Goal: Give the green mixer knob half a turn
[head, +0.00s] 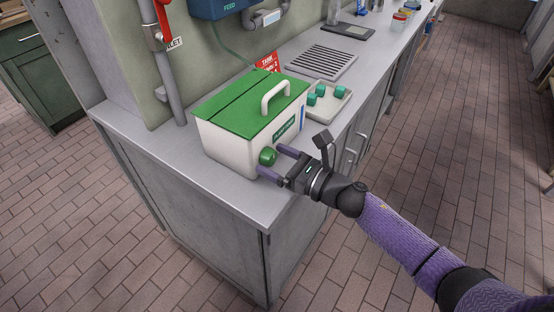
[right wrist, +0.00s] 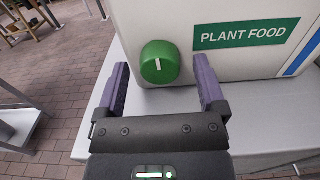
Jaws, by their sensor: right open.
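The green mixer knob (head: 267,156) sits on the front face of a white box with a green lid (head: 248,105), low near its corner. In the right wrist view the round knob (right wrist: 160,62) shows a small pale mark on its face, beside a "PLANT FOOD" label (right wrist: 246,34). My right gripper (head: 270,164) is open. Its two purple fingers (right wrist: 160,88) point at the box, one on each side of the knob, with visible gaps between them and the knob. My left gripper is not in view.
The box stands on a grey counter (head: 150,152) near its front edge. A tray (head: 342,105) with several green pieces and a slotted grate (head: 321,63) lie behind it. A grey pipe with a red handle (head: 163,14) rises at the back left.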

